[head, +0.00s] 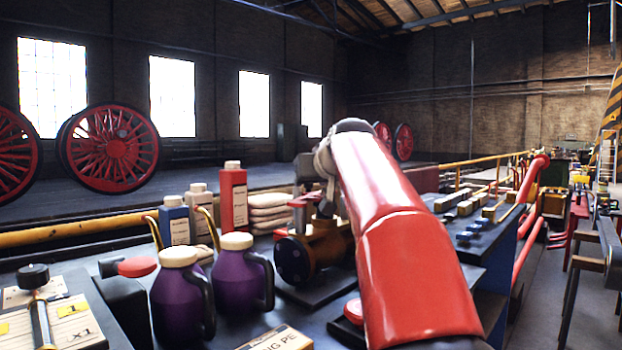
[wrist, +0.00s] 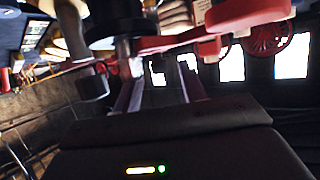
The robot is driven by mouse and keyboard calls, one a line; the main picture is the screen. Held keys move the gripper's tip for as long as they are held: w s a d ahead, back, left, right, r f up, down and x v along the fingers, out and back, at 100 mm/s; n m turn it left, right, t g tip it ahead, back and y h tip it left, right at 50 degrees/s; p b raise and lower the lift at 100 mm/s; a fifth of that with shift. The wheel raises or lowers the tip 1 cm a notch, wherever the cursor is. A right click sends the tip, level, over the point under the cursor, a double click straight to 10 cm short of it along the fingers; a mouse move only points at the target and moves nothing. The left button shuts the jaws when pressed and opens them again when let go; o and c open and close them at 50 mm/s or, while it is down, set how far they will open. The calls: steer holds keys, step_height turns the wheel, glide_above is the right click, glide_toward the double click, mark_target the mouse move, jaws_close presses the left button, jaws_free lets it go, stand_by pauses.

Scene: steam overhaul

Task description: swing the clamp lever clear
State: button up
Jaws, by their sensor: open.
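In the head view, a brass-brown cylindrical fitting (head: 326,245) with a dark flange lies on the bench, partly behind my red arm. A red bar with a rounded end (wrist: 248,12) and other red parts (wrist: 150,43) cross just beyond the fingertips. Contact with them cannot be told.
A red bottle (head: 233,198), a blue bottle (head: 173,222) and stacked cloths (head: 268,212) stand behind. A yellow rail (head: 70,232) runs behind the bench.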

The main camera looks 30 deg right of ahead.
steer(key=shift+w+f, duration=0.15)
steer(key=shift+w, duration=0.25)
jaws_close()
